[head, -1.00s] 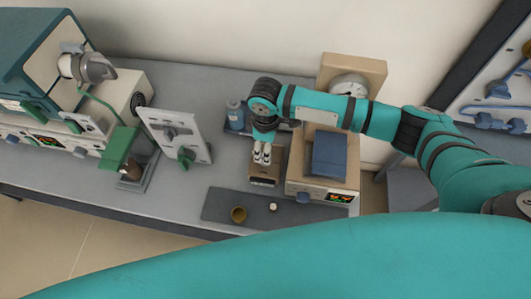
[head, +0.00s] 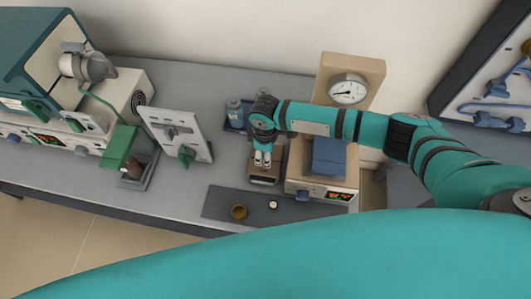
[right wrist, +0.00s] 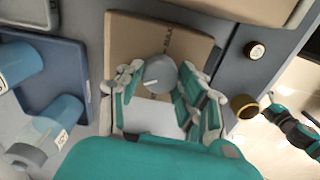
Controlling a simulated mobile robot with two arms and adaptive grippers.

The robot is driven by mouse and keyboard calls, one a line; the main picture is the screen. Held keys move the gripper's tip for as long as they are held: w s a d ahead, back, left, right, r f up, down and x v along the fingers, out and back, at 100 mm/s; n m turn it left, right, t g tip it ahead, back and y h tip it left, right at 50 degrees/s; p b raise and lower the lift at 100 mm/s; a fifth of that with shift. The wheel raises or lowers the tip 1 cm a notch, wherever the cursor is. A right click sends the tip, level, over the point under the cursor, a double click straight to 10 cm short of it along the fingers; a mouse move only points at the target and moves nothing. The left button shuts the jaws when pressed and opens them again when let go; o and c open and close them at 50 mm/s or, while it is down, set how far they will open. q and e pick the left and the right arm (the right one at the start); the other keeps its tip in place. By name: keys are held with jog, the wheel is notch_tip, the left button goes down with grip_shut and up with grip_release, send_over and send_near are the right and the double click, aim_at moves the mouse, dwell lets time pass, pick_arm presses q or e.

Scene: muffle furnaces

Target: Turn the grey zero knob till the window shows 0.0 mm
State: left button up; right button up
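The grey zero knob (right wrist: 160,72), with a white pointer mark, is on the beige top of a small box (right wrist: 120,35) in the right wrist view. The box also shows in the head view (head: 266,178), partly under my right gripper (head: 263,160). In the right wrist view the gripper's two fingers (right wrist: 161,80) stand apart, one on each side of the knob; I cannot tell whether they touch it. Dark lettering is on the box top beside the knob. I cannot make out the window or its reading.
A beige unit with a lit display (head: 338,196) stands just right of the box. A round dial gauge (head: 348,89) is behind it. Blue bottles (head: 235,112) stand to the left. A dark mat (head: 222,206) in front carries a brass cup (head: 239,212) and a small round piece (head: 273,205).

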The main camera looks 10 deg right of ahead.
jog(key=c, duration=0.4)
jog(key=shift+o, duration=0.2)
jog(key=m+p, duration=0.2)
jog(key=p, duration=0.1)
jog(key=shift+r+m, duration=0.15)
jog(key=shift+m, duration=0.25)
jog(key=shift+m+p, duration=1.1)
jog(key=shift+m, duration=0.4)
jog(key=o, duration=1.1)
